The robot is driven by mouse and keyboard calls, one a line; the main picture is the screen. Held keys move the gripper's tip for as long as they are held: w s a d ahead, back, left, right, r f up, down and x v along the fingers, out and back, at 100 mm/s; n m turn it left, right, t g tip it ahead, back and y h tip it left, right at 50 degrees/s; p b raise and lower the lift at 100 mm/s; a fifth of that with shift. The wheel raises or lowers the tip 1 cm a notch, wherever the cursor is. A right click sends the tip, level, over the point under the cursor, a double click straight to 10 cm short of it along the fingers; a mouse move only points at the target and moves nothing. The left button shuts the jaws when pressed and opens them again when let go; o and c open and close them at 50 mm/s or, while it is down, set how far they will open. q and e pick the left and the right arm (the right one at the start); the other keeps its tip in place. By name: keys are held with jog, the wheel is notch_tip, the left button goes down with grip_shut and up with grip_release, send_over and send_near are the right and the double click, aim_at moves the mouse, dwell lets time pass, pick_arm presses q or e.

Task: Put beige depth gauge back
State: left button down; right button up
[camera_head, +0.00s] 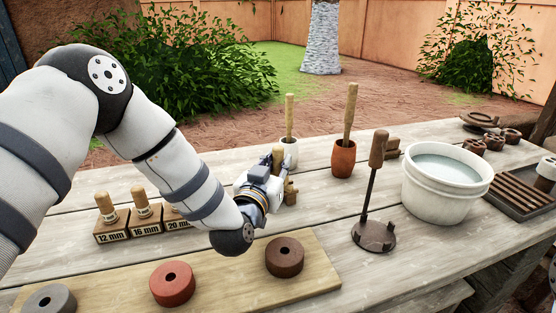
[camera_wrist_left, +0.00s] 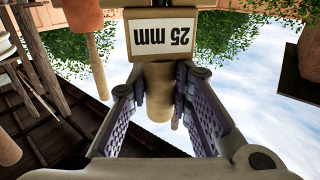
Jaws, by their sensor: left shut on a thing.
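My left gripper (camera_head: 272,183) reaches over the middle of the table. It is shut on the beige depth gauge, whose rounded handle (camera_wrist_left: 158,95) shows between the fingers in the left wrist view. A beige block labelled "25 mm" (camera_wrist_left: 172,38) appears upside down beyond the fingertips, in line with the handle. In the head view, brown wooden parts (camera_head: 291,190) show just beside the gripper, largely hidden by it. A row of labelled blocks with pegs, 12 mm (camera_head: 111,227), 16 mm (camera_head: 145,219) and 20 mm (camera_head: 177,217), stands left of the gripper. My right gripper is out of view.
A board (camera_head: 222,284) in front bears grey (camera_head: 48,300), red (camera_head: 172,284) and brown (camera_head: 285,257) clay discs. Behind the gripper stand a white cup (camera_head: 290,155) and an orange cup (camera_head: 343,160) with wooden tools. A stamp (camera_head: 374,233) and a water bucket (camera_head: 446,190) stand right.

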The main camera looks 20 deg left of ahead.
pick_arm(q)
jog(key=shift+f, duration=0.2)
jog(key=c, duration=1.4)
grip_release()
jog(key=shift+r, duration=0.1)
jog(key=shift+c, duration=0.2)
jog(key=shift+r, duration=0.1)
jog(key=s, duration=0.1)
jog(key=s+r+p, duration=0.1)
jog(key=s, duration=0.1)
jog(key=shift+s+r, duration=0.15)
jog(key=shift+s, duration=0.1)
send_near(276, 160)
jog(key=shift+s+f+p, duration=0.25)
jog(key=shift+s+p, duration=0.15)
jog(key=shift+s, duration=0.05)
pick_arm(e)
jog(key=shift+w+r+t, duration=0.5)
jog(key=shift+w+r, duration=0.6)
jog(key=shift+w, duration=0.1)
